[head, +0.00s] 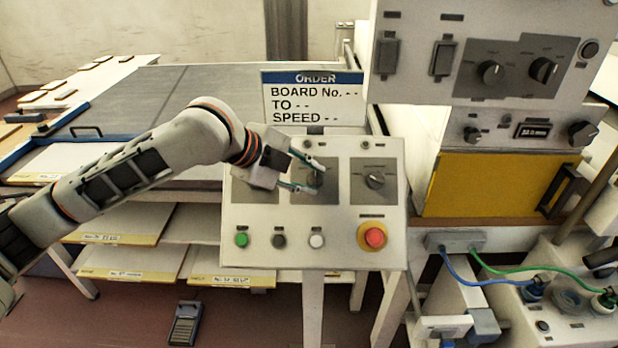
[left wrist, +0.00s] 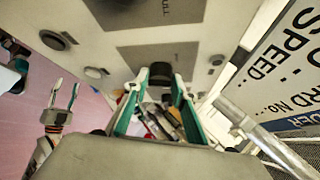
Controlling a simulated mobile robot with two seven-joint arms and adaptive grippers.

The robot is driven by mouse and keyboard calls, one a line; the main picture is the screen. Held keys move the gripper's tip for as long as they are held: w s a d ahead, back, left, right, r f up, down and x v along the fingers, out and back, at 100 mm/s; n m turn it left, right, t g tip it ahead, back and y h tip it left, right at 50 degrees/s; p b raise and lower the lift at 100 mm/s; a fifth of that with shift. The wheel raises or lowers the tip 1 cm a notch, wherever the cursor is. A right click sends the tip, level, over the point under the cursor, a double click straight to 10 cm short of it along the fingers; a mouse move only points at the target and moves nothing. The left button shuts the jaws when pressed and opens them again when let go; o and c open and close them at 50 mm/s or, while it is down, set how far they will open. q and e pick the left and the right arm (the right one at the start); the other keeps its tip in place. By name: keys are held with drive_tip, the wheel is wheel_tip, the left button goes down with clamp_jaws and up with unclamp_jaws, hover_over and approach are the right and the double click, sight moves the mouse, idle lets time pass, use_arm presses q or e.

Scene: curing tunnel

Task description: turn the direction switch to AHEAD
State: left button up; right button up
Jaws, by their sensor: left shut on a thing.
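The sloped grey control console (head: 290,254) carries dark switch plates in a row. My left gripper (head: 314,176) is at the middle plate and shut on its black rotary knob (left wrist: 161,70), which shows between the teal fingertips in the left wrist view. The gripper mostly hides this knob in the head view, so its pointing direction and the small labels cannot be read. A second rotary knob (head: 375,180) on the right plate is free. My right gripper (left wrist: 66,92) shows only in the left wrist view, with its fingers apart and empty, away from the console.
Below the switches are green (head: 241,239), dark and white push-buttons and a red emergency stop (head: 374,237). An order sign (head: 313,98) with blank entries stands behind the console. A taller panel with more knobs (head: 491,72) is at the upper right.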

use_arm(q)
drive_tip(key=m+g, duration=0.1)
drive_tip(key=m+g+y, duration=0.1)
drive_tip(key=m, duration=0.1)
drive_tip(key=shift+w+d+r, duration=0.1)
drive_tip(key=shift+w+r, duration=0.05)
drive_tip(key=shift+w, duration=0.05)
drive_tip(key=shift+d+m+g+y, duration=0.1)
drive_tip(key=shift+m+g+y, duration=0.6)
drive_tip(key=shift+m+y, duration=0.65)
drive_tip(key=shift+m, duration=0.35)
drive_tip(key=o, duration=1.1)
drive_tip(key=shift+r, duration=0.15)
drive_tip(key=v, duration=1.1)
drive_tip(key=shift+s+a+r, duration=0.1)
drive_tip(key=shift+a+r, duration=0.15)
drive_tip(key=shift+a, duration=0.15)
